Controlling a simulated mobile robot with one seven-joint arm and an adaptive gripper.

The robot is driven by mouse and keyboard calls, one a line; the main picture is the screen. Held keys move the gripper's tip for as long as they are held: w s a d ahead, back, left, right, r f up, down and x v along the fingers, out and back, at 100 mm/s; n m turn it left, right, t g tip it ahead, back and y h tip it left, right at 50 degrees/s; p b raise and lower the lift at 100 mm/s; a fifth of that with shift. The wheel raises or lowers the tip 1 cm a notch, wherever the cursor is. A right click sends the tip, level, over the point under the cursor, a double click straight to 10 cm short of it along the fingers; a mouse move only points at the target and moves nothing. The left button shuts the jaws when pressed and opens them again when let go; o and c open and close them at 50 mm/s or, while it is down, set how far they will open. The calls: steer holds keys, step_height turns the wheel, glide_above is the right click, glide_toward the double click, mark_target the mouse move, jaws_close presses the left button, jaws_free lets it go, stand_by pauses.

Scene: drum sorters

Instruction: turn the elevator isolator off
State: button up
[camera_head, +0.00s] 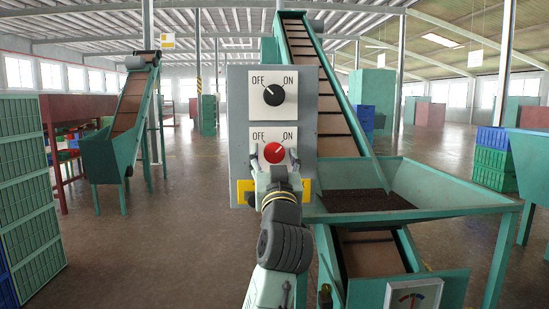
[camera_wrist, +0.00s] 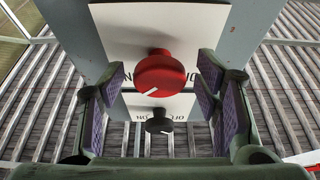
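A grey control box (camera_head: 238,130) carries two rotary switches on white plates marked OFF and ON. The lower switch has a red knob (camera_head: 274,152), its white pointer turned up and right toward ON. The upper switch has a black knob (camera_head: 273,95), its pointer toward OFF. My gripper (camera_head: 275,164) is in front of the lower switch, fingers open on either side of the red knob. In the wrist view, which is upside down, the red knob (camera_wrist: 160,74) sits between the finger pads with gaps on both sides. The black knob (camera_wrist: 159,122) shows below it.
A green inclined conveyor (camera_head: 318,85) with a hopper (camera_head: 440,178) of dark material stands behind and right of the box. Another conveyor (camera_head: 128,110) stands back left. Stacked green crates (camera_head: 30,180) fill the left edge. The floor (camera_head: 150,235) at left is clear.

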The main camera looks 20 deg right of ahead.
steer(key=c, duration=1)
steer(key=shift+c, duration=0.2)
steer(key=shift+d+n, duration=0.1)
steer(key=shift+n, duration=0.4)
steer(key=n+y, duration=0.1)
steer(key=n, duration=0.1)
steer(key=n+y, duration=0.2)
steer(key=n, duration=0.1)
steer(key=shift+s+d+b, duration=0.1)
steer(key=shift+d+b, duration=0.1)
steer(key=shift+b, duration=0.1)
steer(key=n+y, duration=0.1)
steer(key=n, duration=0.2)
steer(key=n+y, duration=0.2)
steer(key=n, duration=0.1)
steer(key=shift+d+r+n+g, duration=0.1)
steer(key=shift+n+g, duration=0.2)
steer(key=n, duration=0.2)
steer(key=n+g+y, duration=0.1)
steer(key=n, duration=0.3)
steer(key=shift+r+g+y, duration=0.25)
steer(key=shift+g+y, duration=0.15)
steer(key=shift+r+n+g+p, duration=0.1)
steer(key=shift+n+g+p, duration=0.4)
steer(key=shift+n, duration=1.4)
